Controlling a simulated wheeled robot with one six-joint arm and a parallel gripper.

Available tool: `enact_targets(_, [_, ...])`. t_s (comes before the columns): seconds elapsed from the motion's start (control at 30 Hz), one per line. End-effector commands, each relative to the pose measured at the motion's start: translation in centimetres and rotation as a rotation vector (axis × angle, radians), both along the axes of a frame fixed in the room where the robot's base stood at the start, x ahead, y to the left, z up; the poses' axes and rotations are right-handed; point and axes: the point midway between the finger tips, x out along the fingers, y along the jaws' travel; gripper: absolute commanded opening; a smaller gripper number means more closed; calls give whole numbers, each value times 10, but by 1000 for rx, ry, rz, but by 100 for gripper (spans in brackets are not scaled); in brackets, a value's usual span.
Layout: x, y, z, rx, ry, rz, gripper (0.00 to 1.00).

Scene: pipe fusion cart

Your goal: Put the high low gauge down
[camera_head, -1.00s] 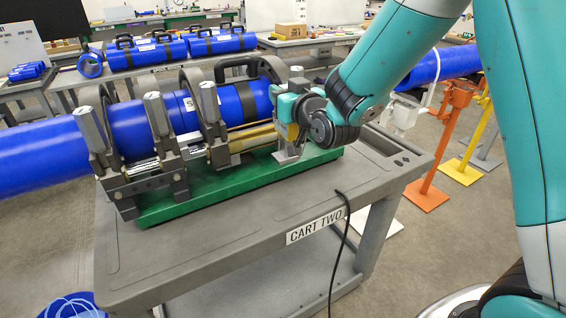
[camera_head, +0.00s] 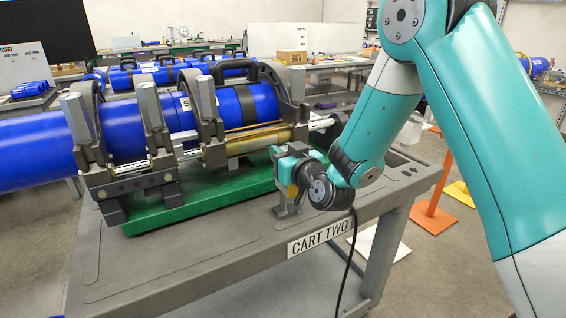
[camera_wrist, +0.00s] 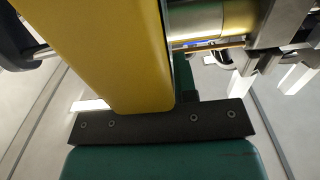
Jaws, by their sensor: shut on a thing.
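My gripper (camera_head: 287,198) is over the front part of the grey cart top, just in front of the green base (camera_head: 180,206), pointing down. It is shut on the high low gauge, a small grey piece (camera_head: 286,211) showing at its lower end. The gauge is close above the cart top or touching it; I cannot tell which. In the wrist view a broad yellow part (camera_wrist: 115,55) fills the upper middle above a dark screwed bar, and it hides the jaws and most of the gauge.
The fusion machine with its clamps (camera_head: 152,125) and blue pipe (camera_head: 35,150) stands behind on the cart (camera_head: 200,262). The front left of the cart top is bare. A black cable (camera_head: 350,250) hangs over the front edge, right of the CART TWO label (camera_head: 316,234).

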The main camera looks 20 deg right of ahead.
Motion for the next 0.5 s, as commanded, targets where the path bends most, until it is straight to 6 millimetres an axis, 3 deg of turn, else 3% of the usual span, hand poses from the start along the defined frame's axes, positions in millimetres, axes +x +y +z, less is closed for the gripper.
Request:
enact_targets(0.33, [0,0,-3,2,-3,0,6])
enact_targets(0.37, [0,0,-1,1,-1,0,33])
enact_targets(0.43, [0,0,-1,1,-1,0,49])
enact_targets(0.5, [0,0,-1,1,-1,0,52])
